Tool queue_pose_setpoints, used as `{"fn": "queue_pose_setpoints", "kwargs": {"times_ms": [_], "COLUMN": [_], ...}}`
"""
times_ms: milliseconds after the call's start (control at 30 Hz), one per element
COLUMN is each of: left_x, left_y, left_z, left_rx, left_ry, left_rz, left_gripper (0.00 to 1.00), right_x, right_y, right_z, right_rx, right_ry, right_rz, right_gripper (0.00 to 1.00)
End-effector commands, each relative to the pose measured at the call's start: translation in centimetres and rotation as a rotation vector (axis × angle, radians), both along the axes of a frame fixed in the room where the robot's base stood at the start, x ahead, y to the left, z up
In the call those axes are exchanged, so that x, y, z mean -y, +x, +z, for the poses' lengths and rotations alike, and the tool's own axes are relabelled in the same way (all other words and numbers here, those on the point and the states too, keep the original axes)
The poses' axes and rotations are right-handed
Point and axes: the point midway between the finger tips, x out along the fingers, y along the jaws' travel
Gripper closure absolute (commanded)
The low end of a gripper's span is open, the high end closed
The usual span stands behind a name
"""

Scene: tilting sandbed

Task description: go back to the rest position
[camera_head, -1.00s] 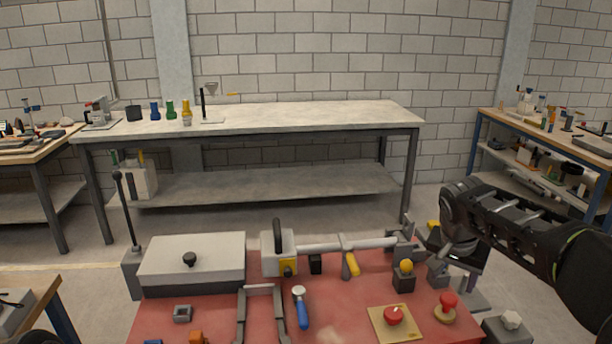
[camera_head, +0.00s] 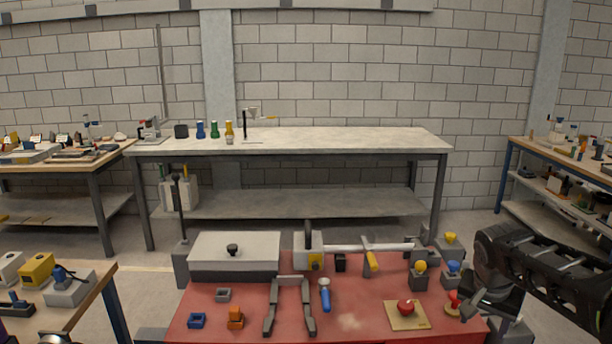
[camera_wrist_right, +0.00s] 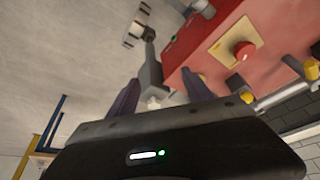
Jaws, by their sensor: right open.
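My right arm comes in from the right in the head view. Its gripper (camera_head: 482,303) is at the right edge of the red bench (camera_head: 355,326), beside a red mushroom knob (camera_head: 454,300). In the right wrist view the two dark fingers of the gripper (camera_wrist_right: 162,93) stand apart, with nothing held between them. A small pale knob shows beyond them. In that view the bench's red side and a red button (camera_wrist_right: 243,50) on a yellow plate lie past the fingers. My left gripper is not in view.
The red bench carries a grey lidded box (camera_head: 235,252), a two-legged grey frame (camera_head: 290,283), a blue-handled tool (camera_head: 325,297), a red button (camera_head: 406,307) and several knobs. A black lever (camera_head: 178,205) stands at its left. A long table (camera_head: 330,141) stands behind, with floor between.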

Motion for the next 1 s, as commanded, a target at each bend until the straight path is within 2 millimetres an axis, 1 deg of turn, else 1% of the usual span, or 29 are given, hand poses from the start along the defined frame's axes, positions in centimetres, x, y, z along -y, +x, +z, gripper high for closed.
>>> {"fn": "queue_pose_setpoints", "kwargs": {"times_ms": [33,233,367,533,633,667,700,767,800,833,867,900,967,1000], "left_x": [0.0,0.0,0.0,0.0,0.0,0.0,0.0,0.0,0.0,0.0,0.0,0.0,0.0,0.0], "left_y": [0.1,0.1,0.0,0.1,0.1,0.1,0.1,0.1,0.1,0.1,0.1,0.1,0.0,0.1], "left_z": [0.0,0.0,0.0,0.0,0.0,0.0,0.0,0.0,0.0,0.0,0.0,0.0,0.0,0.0], "left_rx": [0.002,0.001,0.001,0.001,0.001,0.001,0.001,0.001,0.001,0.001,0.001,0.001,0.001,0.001], "left_ry": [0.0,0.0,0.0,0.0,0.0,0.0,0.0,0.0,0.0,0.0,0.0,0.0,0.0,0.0], "left_rz": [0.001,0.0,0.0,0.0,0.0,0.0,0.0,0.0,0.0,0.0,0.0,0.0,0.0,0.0], "left_gripper": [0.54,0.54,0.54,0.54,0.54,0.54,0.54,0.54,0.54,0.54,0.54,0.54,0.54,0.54], "right_x": [-0.5,-2.8,-5.1,-9.1,-12.4,-13.6,-15.3,-18.1,-20.0,-21.4,-22.8,-24.6,-27.0,-28.3], "right_y": [0.1,0.8,1.1,0.8,0.0,-0.5,-1.3,-2.9,-4.3,-5.5,-6.8,-8.8,-12.1,-14.3], "right_z": [-0.8,-4.1,-7.4,-12.8,-17.0,-18.5,-20.6,-23.9,-26.1,-27.7,-29.3,-31.3,-34.0,-35.5], "right_rx": [-0.008,-0.026,-0.044,-0.067,-0.083,-0.09,-0.097,-0.109,-0.115,-0.118,-0.122,-0.128,-0.135,-0.14], "right_ry": [0.008,0.044,0.082,0.148,0.206,0.226,0.256,0.306,0.34,0.364,0.389,0.42,0.459,0.478], "right_rz": [0.016,0.092,0.162,0.27,0.348,0.375,0.411,0.463,0.496,0.52,0.541,0.567,0.597,0.612], "right_gripper": [0.41,0.41,0.41,0.41,0.41,0.41,0.41,0.41,0.41,0.41,0.41,0.41,0.41,0.41]}}
